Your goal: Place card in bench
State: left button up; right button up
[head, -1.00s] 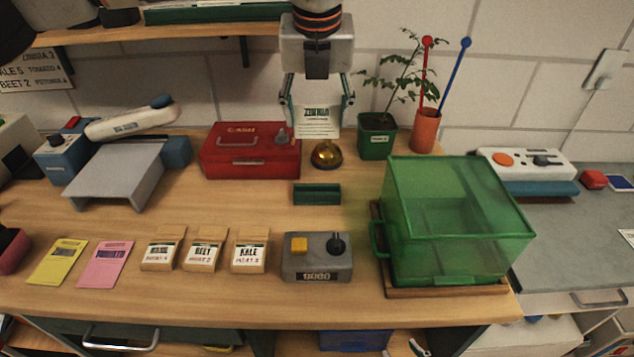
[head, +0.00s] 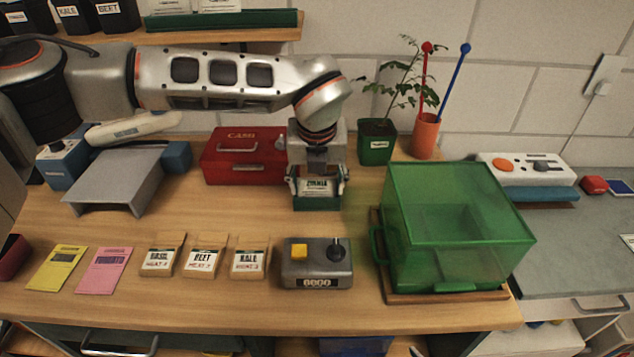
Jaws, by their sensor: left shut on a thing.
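My left gripper (head: 317,186) is shut on a white card (head: 317,187) with dark print, which it holds upright. The gripper points down over the small green holder (head: 317,204) on the wooden bench (head: 215,215). The card's lower edge is at the holder's top; I cannot tell whether it sits inside the slot. The gripper and card hide the upper part of the holder. My right gripper does not show.
A red cash box (head: 238,160) stands left of the gripper, and a green plant pot (head: 376,143) stands right. A green clear box (head: 455,230), a grey device (head: 317,265) and seed packets (head: 203,258) stand nearer. Bare bench lies left of the holder.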

pick_arm(q)
jog(key=shift+f, duration=0.15)
jog(key=o, duration=0.8)
jog(key=shift+r, duration=0.5)
jog(key=v, duration=1.1)
jog(key=shift+s+r, duration=0.15)
jog(key=shift+s, duration=0.05)
